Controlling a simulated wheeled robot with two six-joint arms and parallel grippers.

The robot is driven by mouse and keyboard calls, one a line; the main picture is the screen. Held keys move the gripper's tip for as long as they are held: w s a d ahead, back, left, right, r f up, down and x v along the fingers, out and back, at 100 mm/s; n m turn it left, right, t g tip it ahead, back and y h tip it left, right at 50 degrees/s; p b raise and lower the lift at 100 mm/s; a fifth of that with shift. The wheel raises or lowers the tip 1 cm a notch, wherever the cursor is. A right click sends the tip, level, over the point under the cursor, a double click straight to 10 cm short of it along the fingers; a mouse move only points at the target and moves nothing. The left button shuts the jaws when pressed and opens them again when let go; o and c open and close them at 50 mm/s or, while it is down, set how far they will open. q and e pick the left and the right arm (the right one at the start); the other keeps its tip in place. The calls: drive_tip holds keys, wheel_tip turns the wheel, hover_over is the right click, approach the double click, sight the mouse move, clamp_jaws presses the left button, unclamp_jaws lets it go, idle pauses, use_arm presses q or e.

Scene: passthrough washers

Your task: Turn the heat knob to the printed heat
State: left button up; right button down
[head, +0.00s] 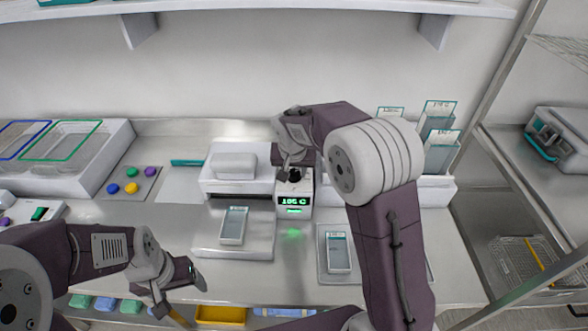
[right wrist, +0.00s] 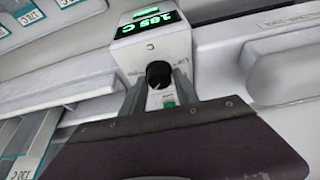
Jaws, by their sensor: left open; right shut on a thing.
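The heat knob (head: 294,175) is a small black knob on top of a white sealer unit (head: 294,202). It also shows in the right wrist view (right wrist: 158,74). My right gripper (head: 291,166) is shut on the knob, with a finger on each side of it in the right wrist view (right wrist: 160,88). The unit's green display (head: 293,201) seems to read 185 C. My left gripper (head: 172,298) is open, low over the front left of the bench, away from the unit. Pouches with printed labels (head: 234,226) (head: 338,251) lie in front; their small print is hard to read.
Labelled pouches (head: 440,122) stand in a white rack at the right, behind my right arm. A pad with coloured knobs (head: 131,187) and white bins (head: 90,150) are at the left. A yellow tray (head: 220,315) is at the front edge. A shelf (head: 280,5) runs overhead.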

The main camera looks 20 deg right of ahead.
drive_tip(key=n+p, duration=0.1)
drive_tip(key=n+y+p, duration=0.1)
drive_tip(key=n, duration=0.1)
drive_tip(key=shift+d+r, duration=0.1)
drive_tip(key=shift+r, duration=0.15)
drive_tip(key=shift+f+n+y+p, duration=0.1)
drive_tip(key=shift+n+y+p, duration=0.3)
drive_tip(key=shift+n, duration=0.8)
drive_tip(key=c, duration=0.9)
unclamp_jaws()
drive_tip(key=shift+c, duration=0.2)
